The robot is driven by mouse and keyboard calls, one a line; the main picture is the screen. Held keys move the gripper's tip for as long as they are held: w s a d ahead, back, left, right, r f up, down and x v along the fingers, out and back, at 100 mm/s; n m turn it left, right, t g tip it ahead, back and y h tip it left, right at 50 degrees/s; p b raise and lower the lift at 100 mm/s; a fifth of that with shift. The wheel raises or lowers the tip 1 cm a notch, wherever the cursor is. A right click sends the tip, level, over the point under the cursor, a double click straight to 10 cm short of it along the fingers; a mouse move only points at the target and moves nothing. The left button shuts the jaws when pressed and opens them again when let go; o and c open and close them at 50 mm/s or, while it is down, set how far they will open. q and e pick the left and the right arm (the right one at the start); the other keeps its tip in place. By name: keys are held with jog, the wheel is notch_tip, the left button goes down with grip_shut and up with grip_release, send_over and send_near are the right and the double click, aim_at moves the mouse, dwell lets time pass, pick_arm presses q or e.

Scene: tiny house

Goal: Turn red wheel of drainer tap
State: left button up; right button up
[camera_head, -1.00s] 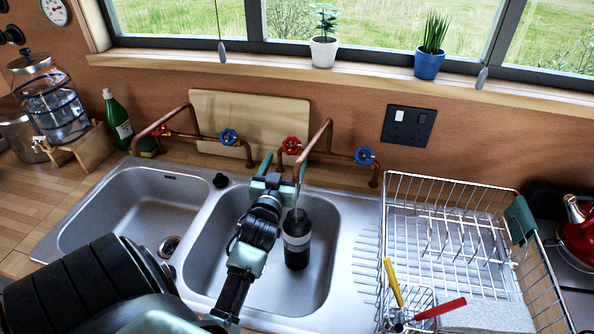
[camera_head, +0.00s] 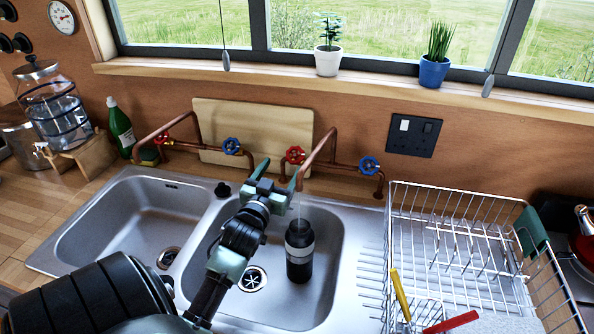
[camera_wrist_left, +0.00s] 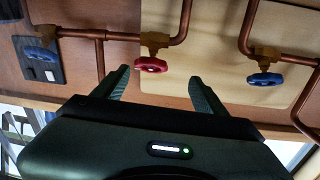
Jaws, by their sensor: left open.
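The red wheel (camera_head: 295,155) of the right-hand tap, nearer the drainer, sits on a copper pipe behind the right sink basin. My left gripper (camera_head: 280,171) is open just in front of and below this wheel in the head view. In the left wrist view the red wheel (camera_wrist_left: 150,65) shows beyond and between the open fingers (camera_wrist_left: 159,78), closer to the left finger. I see no clear contact. The same tap's blue wheel (camera_head: 369,166) is to the right. The left tap has another red wheel (camera_head: 161,138) and a blue wheel (camera_head: 231,146). My right gripper is not in view.
A dark bottle (camera_head: 299,262) stands in the right basin below my left gripper. A wooden board (camera_head: 225,120) leans on the wall behind the pipes. A wire drainer rack (camera_head: 455,195) is at the right. The left basin (camera_head: 125,220) is empty.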

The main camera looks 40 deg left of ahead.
aim_at(293, 159)
pick_arm(q)
jog(key=m+h+b, duration=0.2)
jog(key=shift+s+a+f+m+t, duration=0.15)
jog(key=shift+f+m+t, duration=0.15)
jog(key=shift+m+t, duration=0.1)
jog(key=shift+r+h+b, duration=0.1)
jog(key=shift+h+b, duration=0.2)
jog(key=shift+h, duration=0.1)
jog(key=shift+w+r, duration=0.1)
jog(key=shift+w, duration=0.25)
jog(key=p+x, duration=0.1)
jog(key=x, duration=0.6)
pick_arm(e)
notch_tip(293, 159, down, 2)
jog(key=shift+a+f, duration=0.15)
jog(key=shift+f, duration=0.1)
pick_arm(q)
jog(key=shift+c, duration=0.3)
